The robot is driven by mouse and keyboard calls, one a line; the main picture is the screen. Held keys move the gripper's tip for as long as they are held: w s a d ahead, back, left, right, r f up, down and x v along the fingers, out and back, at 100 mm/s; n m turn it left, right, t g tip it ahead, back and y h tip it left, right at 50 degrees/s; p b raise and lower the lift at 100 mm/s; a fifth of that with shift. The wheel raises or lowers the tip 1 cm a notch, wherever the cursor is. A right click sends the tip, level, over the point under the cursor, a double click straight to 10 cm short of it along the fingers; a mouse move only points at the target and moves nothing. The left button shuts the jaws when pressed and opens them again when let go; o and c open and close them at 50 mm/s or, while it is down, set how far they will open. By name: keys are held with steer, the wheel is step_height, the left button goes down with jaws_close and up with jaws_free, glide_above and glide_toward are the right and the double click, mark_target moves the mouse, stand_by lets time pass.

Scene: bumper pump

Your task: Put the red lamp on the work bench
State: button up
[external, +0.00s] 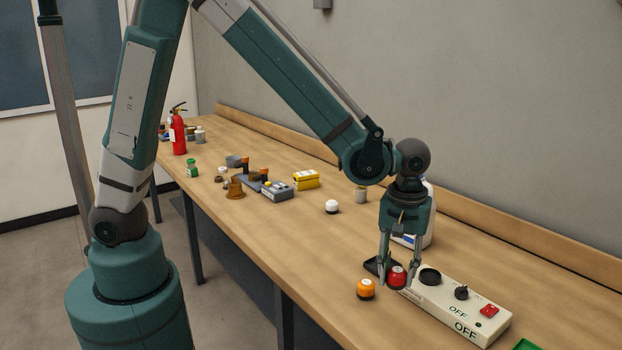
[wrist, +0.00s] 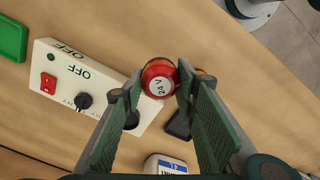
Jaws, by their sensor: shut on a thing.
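The red lamp (external: 397,276) has a red body, and in the wrist view its pale round top (wrist: 159,86) reads "24 V". My gripper (external: 396,283) is shut on it, with one finger on each side; the fingers also show in the wrist view (wrist: 158,92). The lamp is upright, close beside the left end of a beige control box (external: 437,308). I cannot tell whether its underside touches the wooden work bench (external: 330,262). The box has a round black socket (external: 430,276), a black knob (external: 461,292) and a red switch (external: 489,310).
An orange lamp (external: 366,289) stands just left of the red one. A dark tray (external: 371,266) lies behind my fingers, and a white bottle (external: 429,215) stands behind my gripper. A white lamp (external: 332,207) is farther left. Bare bench lies in front of the white lamp.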

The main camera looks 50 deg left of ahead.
glide_above(392, 314)
steer(key=shift+f, duration=2.75)
steer(key=shift+f, duration=0.15)
steer(key=shift+f+b, duration=0.35)
steer(key=shift+f, duration=1.6)
steer(key=shift+f, duration=0.15)
steer(key=o, duration=0.9)
steer(key=shift+r+p, duration=0.45)
steer(key=shift+r, duration=5.7)
